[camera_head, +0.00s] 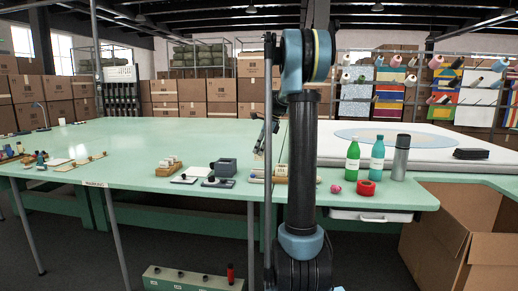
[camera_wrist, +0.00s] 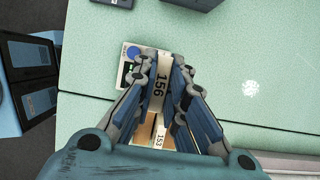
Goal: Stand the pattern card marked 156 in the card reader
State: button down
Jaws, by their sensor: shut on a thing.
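My gripper (camera_wrist: 163,90) is shut on the card marked 156 (camera_wrist: 160,86), whose number faces the wrist camera. In the head view my gripper (camera_head: 262,138) hangs above the bench, partly behind my arm. A card marked 153 (camera_wrist: 158,140) shows below the held card, lower in the wrist view. A wooden holder with pale cards (camera_head: 281,171) stands on the bench near its front edge. A dark grey block (camera_head: 225,167) to its left may be the card reader; I cannot tell for sure. Part of a dark block (camera_wrist: 195,3) shows at the wrist view's top edge.
A white plate with a blue disc (camera_wrist: 130,54) lies beside the held card. Another small card rack (camera_head: 170,165) stands further left. The bench (camera_head: 130,140) is clear behind.

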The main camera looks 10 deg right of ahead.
jog(key=shift+f, duration=3.45)
jog(key=c, duration=1.6)
grip_release()
jog(key=shift+o, duration=0.2)
jog(key=v, duration=1.1)
jog(key=shift+d+r, duration=0.25)
jog(key=shift+r, duration=0.1)
